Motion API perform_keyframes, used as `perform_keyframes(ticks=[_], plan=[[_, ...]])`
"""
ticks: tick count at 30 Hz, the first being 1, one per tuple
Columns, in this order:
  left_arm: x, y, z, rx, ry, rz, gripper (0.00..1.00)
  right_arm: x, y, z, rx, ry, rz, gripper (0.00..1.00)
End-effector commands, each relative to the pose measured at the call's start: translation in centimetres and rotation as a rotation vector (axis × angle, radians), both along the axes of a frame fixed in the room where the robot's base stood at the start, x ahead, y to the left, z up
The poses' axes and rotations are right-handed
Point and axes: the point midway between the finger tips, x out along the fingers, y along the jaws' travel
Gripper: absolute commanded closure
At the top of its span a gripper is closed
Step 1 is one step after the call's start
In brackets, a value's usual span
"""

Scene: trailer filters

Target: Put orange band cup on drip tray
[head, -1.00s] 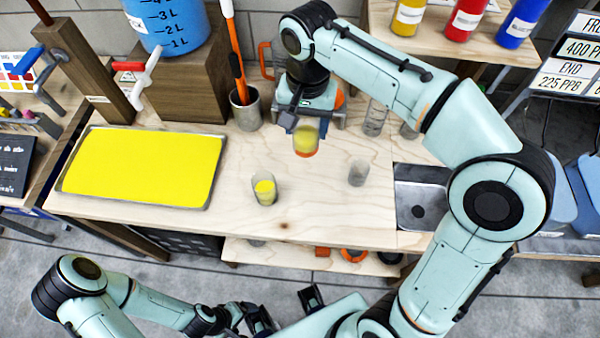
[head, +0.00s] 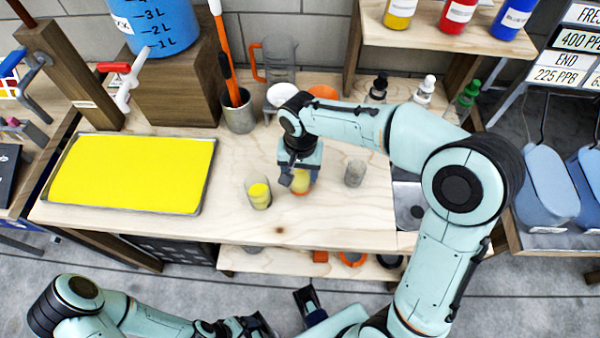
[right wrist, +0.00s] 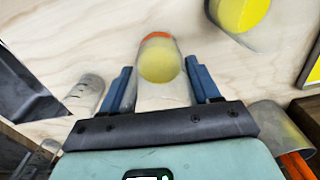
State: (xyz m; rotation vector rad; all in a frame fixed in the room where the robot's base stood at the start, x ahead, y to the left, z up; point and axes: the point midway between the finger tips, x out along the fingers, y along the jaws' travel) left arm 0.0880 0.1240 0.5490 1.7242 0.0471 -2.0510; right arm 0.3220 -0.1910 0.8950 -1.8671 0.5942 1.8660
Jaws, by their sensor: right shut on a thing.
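The orange band cup (head: 301,182) is clear with yellow contents. My right gripper (head: 299,176) is shut around it over the middle of the table. The right wrist view shows the cup (right wrist: 160,62) between two blue fingers, with its orange band at the far end. I cannot tell how high its base is. The only likely drip tray is a shallow metal-rimmed tray with a yellow surface (head: 134,174) at the left, apart from the cup. My left gripper (head: 285,312) is low at the bottom edge, partly cut off; its opening is unclear.
Another cup with yellow contents (head: 258,194) stands between the tray and the held cup. An empty clear cup (head: 355,173) stands to the right. A metal holder (head: 239,112) with orange-handled tools and a wooden block (head: 174,88) are behind. Bare wood lies around the cups.

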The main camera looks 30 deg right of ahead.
Motion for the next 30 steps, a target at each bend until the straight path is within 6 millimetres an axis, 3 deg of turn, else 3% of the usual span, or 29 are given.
perform_keyframes(ticks=[3,15,16,18,30], plan=[[-0.05,0.01,-0.18,0.0,0.0,0.0,0.13,-0.05,0.04,-1.1,0.001,0.001,0.0,0.73],[-0.13,0.01,-0.48,0.001,0.002,0.0,0.13,-0.03,0.03,-1.52,0.0,0.0,0.0,0.73],[-0.12,0.0,-0.44,0.001,0.002,0.0,0.13,-0.03,0.01,-1.5,0.001,0.001,0.0,0.32],[-0.11,0.01,-0.39,0.0,0.001,0.001,0.13,-0.03,0.01,-1.44,0.001,0.001,0.0,0.13],[0.0,0.0,0.0,0.0,0.0,0.0,0.13,0.05,0.02,-0.57,0.0,-0.003,0.0,0.13]])
